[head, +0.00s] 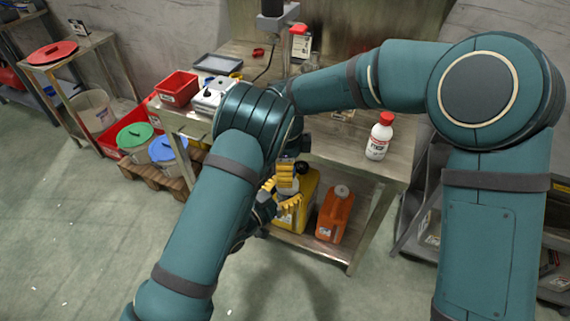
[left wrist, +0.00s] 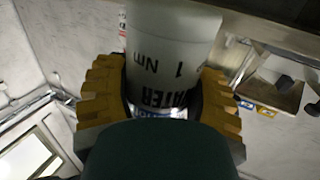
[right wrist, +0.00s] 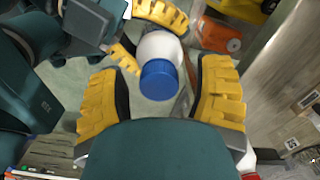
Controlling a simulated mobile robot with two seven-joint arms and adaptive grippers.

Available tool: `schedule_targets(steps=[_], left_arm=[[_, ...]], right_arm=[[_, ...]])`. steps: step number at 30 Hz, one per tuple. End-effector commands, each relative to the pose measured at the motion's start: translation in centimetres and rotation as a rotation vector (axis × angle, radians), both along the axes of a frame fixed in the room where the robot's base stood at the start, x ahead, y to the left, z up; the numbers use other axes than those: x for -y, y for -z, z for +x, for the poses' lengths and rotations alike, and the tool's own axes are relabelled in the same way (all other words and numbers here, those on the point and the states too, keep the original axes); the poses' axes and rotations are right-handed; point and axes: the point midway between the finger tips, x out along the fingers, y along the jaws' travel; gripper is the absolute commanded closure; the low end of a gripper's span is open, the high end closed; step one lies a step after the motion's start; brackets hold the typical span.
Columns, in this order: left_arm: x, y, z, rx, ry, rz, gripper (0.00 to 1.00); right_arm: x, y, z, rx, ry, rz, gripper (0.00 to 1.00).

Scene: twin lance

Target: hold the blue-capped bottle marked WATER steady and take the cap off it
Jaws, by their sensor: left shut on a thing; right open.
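The white WATER bottle shows in the left wrist view (left wrist: 172,45), with its lettering upside down in the picture. My left gripper (left wrist: 160,100) is shut on its body, yellow pads on both sides. In the head view, the bottle (head: 287,185) is partly hidden by my arms and fingers, in front of the workbench edge. The blue cap (right wrist: 159,80) is on the bottle in the right wrist view. My right gripper (right wrist: 160,100) is open, with one finger on each side of the cap and visible gaps to it. In the head view my arms mostly hide the right gripper.
A red-capped white bottle (head: 380,137) stands on the workbench (head: 345,160) at right. A yellow canister (head: 300,205) and an orange canister (head: 335,213) stand on the lower shelf. A red bin (head: 177,88) is on the bench's left. Open floor lies in front.

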Motion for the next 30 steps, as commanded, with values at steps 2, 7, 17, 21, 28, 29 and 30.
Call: schedule_targets(steps=[2,7,17,21,28,29,30], left_arm=[[0.01,-0.06,0.02,0.002,0.000,-0.001,1.00],[0.01,-0.06,0.01,0.002,0.000,-0.001,1.00],[0.06,-0.06,-0.04,0.001,0.002,-0.001,1.00],[0.08,-0.06,-0.05,0.001,0.002,-0.001,1.00],[0.09,-0.06,-0.06,0.001,0.003,-0.001,1.00],[0.10,-0.06,-0.07,0.001,0.003,-0.001,1.00],[0.10,-0.06,-0.07,0.001,0.003,-0.001,1.00]], right_arm=[[0.01,-0.02,0.00,0.000,0.000,0.000,0.40],[0.02,-0.04,0.02,0.001,0.000,0.000,0.99],[0.04,-0.07,0.12,0.003,-0.005,0.001,1.00],[0.06,-0.10,0.05,0.005,-0.114,0.002,1.00],[0.10,-0.14,-0.14,0.009,-0.452,0.004,1.00],[0.11,-0.15,-0.16,0.010,-0.486,0.004,1.00],[0.12,-0.15,-0.17,0.010,-0.525,0.005,1.00]])
